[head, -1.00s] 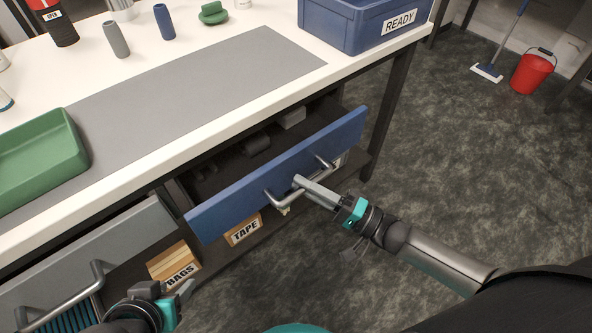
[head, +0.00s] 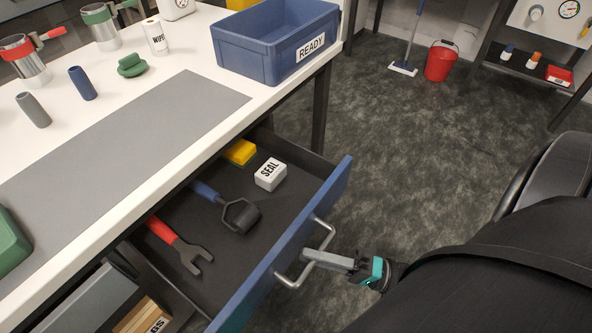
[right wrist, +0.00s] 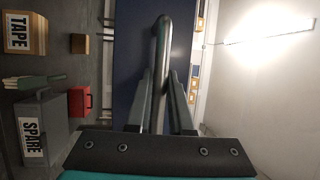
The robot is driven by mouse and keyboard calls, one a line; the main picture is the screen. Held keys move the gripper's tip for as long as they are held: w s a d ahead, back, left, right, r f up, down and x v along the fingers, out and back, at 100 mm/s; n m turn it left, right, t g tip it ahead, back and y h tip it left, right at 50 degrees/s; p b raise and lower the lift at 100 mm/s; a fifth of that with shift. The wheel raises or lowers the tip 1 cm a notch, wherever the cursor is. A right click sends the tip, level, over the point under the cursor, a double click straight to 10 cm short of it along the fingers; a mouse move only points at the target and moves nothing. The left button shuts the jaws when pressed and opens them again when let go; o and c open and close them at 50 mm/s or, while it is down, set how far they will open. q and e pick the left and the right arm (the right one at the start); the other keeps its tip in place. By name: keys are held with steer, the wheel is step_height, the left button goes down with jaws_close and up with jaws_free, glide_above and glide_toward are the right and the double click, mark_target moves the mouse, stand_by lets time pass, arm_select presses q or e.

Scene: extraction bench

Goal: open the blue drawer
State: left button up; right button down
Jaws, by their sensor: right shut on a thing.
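The blue drawer (head: 262,262) stands well out from under the white bench, and its inside shows. Its grey bar handle (head: 325,240) is on the front face. My right gripper (head: 312,256) is shut on this handle. In the right wrist view the handle (right wrist: 161,60) runs between the two fingers (right wrist: 160,100), in front of the blue drawer front (right wrist: 130,60). In the drawer lie a red-handled wrench (head: 180,245), a blue-handled roller (head: 230,208), a white SEAL box (head: 270,174) and a yellow block (head: 240,152). My left gripper is not in view.
A blue READY bin (head: 270,50) stands on the bench's right end. A grey mat (head: 120,140) and a green tray (head: 10,245) lie on the bench. A red bucket (head: 440,62) stands on the floor beyond. The floor right of the drawer is clear.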

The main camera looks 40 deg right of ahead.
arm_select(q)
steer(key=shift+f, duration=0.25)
arm_select(e)
steer(key=shift+s+d, duration=0.35)
steer(key=shift+s, duration=0.55)
steer(key=c, duration=0.8)
jaws_free()
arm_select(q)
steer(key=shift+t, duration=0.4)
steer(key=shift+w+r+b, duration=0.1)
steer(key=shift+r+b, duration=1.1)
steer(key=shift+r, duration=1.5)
arm_select(e)
steer(key=v, duration=1.5)
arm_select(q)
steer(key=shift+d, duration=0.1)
arm_select(e)
steer(key=shift+s+f, duration=0.1)
steer(key=shift+s, duration=0.05)
